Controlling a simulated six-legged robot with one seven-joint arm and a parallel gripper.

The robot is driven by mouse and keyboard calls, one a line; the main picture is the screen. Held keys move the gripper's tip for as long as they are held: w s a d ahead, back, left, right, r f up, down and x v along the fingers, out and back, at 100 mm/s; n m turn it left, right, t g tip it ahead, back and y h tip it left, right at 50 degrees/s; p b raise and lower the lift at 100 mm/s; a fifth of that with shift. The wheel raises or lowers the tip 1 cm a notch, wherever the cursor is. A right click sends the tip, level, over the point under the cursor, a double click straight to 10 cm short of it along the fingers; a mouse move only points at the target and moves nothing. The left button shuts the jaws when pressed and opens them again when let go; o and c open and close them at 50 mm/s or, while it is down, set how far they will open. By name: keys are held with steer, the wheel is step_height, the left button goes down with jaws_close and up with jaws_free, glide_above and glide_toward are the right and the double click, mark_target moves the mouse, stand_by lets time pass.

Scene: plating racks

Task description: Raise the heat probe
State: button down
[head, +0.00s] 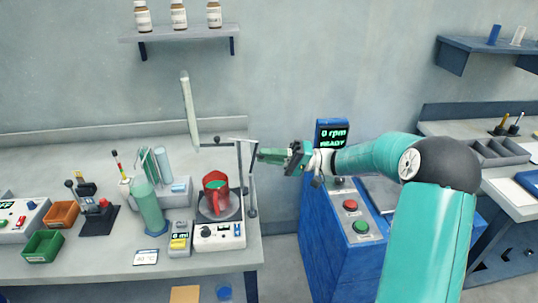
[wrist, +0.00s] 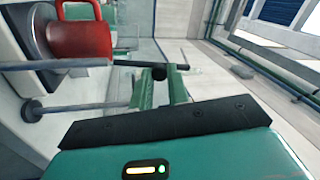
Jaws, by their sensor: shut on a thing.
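The heat probe (head: 254,158) is a thin dark rod at the right of the stirrer's metal stand (head: 239,175), at the right end of the bench. My gripper (head: 263,155) reaches in from the right and is shut on it near its upper part. In the wrist view my green fingers (wrist: 162,84) close about a dark piece of the probe (wrist: 150,64); the exact contact is partly hidden. A red vessel (head: 215,198) stands on the hotplate stirrer (head: 218,235), left of the stand. The vessel also shows in the wrist view (wrist: 80,40).
A green cylinder (head: 149,208), a yellow meter (head: 180,240) and coloured bins (head: 62,213) stand left of the stirrer. A blue cabinet (head: 345,240) with red and green buttons is to the right, under my arm. A shelf (head: 180,34) with bottles is above.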

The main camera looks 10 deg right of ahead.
stand_by(0.3)
steer(key=c, duration=1.3)
jaws_free()
steer(key=shift+c, duration=0.2)
steer(key=shift+d, duration=0.1)
steer(key=v, duration=1.3)
steer(key=shift+d, duration=0.3)
steer(key=shift+s, duration=0.15)
